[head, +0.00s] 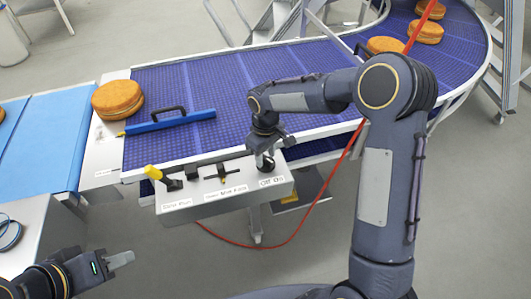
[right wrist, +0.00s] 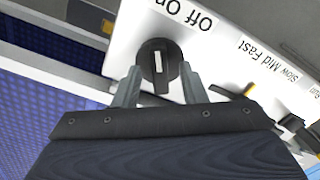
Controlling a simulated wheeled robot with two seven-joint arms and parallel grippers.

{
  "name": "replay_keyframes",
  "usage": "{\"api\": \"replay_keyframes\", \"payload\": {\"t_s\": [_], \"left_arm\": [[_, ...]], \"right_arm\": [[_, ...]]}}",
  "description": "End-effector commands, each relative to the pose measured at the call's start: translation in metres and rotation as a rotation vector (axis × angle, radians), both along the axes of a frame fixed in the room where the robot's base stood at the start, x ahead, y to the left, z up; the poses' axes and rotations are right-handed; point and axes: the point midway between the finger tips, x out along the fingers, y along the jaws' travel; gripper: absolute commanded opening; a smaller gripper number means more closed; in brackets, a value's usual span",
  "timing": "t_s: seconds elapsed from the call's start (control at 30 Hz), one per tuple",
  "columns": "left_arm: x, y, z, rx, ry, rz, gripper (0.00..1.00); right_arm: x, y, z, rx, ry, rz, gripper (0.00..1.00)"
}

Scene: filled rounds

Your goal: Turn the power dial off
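The black round power dial (head: 267,166) sits at the right end of the grey control box (head: 225,200), by the "Off On" label. It also shows in the right wrist view (right wrist: 160,64), with a white mark on its raised grip. My right gripper (head: 266,152) is over the dial. In the right wrist view its fingers (right wrist: 160,84) stand apart, one on each side of the dial; I cannot tell whether they touch it. My left gripper (head: 121,260) is low at the left, away from the box; its finger opening is not clear from this angle.
A yellow-tipped lever (head: 154,174) and a speed slider (head: 222,170) share the box. Behind it is a blue conveyor (head: 250,75) with round orange-brown filled rounds (head: 117,99) and a blue bar (head: 170,121). A red cable (head: 320,195) hangs below.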

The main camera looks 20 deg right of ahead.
Motion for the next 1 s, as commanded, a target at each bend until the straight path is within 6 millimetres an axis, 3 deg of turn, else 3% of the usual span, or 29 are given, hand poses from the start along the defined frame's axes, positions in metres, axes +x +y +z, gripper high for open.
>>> {"api": "replay_keyframes", "payload": {"t_s": [0.17, 0.47, 0.77, 1.0], "left_arm": [[0.0, 0.0, 0.0, 0.0, 0.0, 0.0, 0.36], [0.0, 0.0, 0.0, 0.0, 0.0, 0.0, 0.36], [0.0, 0.0, -0.003, 0.0, 0.0, 0.0, 0.36], [0.0, 0.0, -0.012, 0.0, 0.0, 0.0, 0.36]], "right_arm": [[0.0, 0.0, 0.0, 0.0, 0.0, 0.0, 0.38], [0.0, 0.0, 0.0, 0.0, 0.0, 0.0, 0.0], [0.0, 0.0, 0.0, 0.0, -0.001, -0.024, 0.0], [0.001, 0.0, -0.001, -0.001, -0.003, -0.139, 0.0]]}}
